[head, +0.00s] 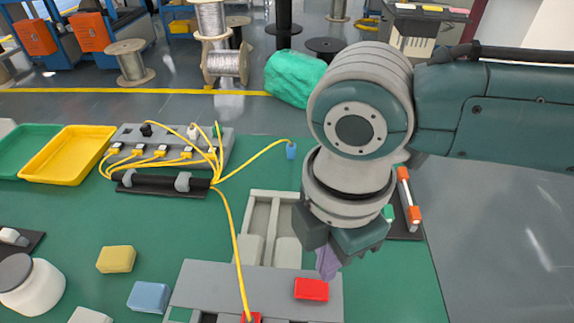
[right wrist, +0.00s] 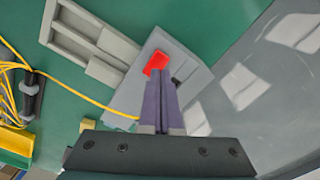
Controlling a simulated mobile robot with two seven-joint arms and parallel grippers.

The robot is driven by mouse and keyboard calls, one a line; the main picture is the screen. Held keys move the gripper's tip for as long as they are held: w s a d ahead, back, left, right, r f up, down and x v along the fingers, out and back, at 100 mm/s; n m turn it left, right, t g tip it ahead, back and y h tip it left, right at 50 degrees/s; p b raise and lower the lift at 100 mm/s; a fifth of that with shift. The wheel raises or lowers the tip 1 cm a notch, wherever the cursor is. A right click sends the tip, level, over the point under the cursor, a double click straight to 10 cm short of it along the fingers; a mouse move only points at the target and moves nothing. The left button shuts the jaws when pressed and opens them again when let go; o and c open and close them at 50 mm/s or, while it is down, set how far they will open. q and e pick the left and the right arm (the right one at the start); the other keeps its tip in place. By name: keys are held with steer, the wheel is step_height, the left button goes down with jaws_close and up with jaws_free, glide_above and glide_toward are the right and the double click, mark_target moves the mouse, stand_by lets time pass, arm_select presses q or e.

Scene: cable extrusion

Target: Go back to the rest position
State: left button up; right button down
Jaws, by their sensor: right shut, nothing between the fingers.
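My right gripper (head: 328,264) hangs over the green table, pointing down, just behind and above a red block (head: 311,289) on a grey fixture (head: 205,280). In the right wrist view its purple fingers (right wrist: 160,88) are together with nothing between them. The red block (right wrist: 156,62) shows just beyond the fingertips in that view. I cannot tell whether the tips touch it. My left gripper is not in view.
A yellow cable (head: 236,240) runs from a grey connector block (head: 190,145) to the fixture. Yellow (head: 68,152) and green trays stand at the left. Yellow (head: 116,259) and blue (head: 149,297) blocks and a white jar (head: 32,288) lie front left. Bare grey surface (head: 490,240) is at the right.

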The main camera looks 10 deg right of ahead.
steer(key=shift+r+p, duration=0.65)
steer(key=shift+r, duration=0.3)
